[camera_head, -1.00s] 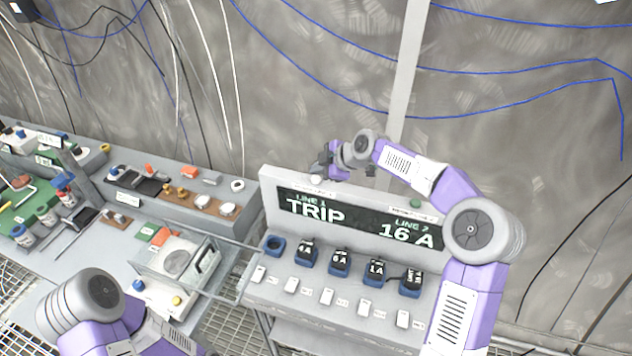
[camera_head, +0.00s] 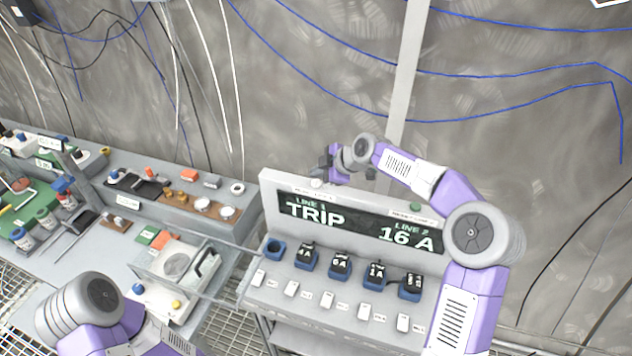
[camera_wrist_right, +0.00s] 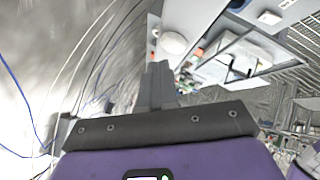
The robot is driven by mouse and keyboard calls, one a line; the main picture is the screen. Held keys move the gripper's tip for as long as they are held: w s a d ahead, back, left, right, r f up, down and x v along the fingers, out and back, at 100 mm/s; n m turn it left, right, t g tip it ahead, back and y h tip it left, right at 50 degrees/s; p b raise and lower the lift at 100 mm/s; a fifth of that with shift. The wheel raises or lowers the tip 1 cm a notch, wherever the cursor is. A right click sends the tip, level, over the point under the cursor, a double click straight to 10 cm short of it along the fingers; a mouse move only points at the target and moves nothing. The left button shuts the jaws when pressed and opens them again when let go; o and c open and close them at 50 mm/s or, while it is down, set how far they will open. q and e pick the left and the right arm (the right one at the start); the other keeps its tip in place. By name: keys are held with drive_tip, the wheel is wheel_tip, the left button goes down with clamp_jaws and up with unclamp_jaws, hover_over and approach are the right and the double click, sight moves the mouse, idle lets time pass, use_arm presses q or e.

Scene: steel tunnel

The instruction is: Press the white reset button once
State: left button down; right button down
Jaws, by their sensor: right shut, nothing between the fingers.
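The white reset button (camera_head: 316,184) is a small round cap on the top ledge of the grey panel, above the "LINE 1" end of its display (camera_head: 350,219). The display reads "TRIP" for line 1 and "16 A" for line 2. My right gripper (camera_head: 324,173) is shut and empty, just above and behind the button. In the right wrist view a round white cap, apparently this button (camera_wrist_right: 172,43), shows beyond the shut fingertips (camera_wrist_right: 159,68). I cannot tell whether they touch. My left gripper is out of view; only its arm shows at the bottom left.
A green button (camera_head: 415,206) sits on the same ledge to the right. Blue sockets with black plugs (camera_head: 340,262) and several white switches (camera_head: 327,300) lie below the display. A clear-covered box (camera_head: 178,262) stands left of the panel. The wall is close behind.

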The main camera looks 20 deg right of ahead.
sight(319, 183)
drive_tip(key=shift+f, duration=0.15)
idle(0.8)
drive_tip(key=shift+f+b, duration=0.3)
drive_tip(key=shift+b, duration=0.25)
drive_tip(key=shift+f+b, duration=0.5)
idle(0.4)
drive_tip(key=shift+r, duration=0.1)
drive_tip(key=shift+r+p, duration=0.5)
drive_tip(key=shift+r, duration=0.3)
drive_tip(key=shift+r+p, duration=1.6)
drive_tip(key=shift+r, duration=0.95)
drive_tip(key=shift+f, duration=0.1)
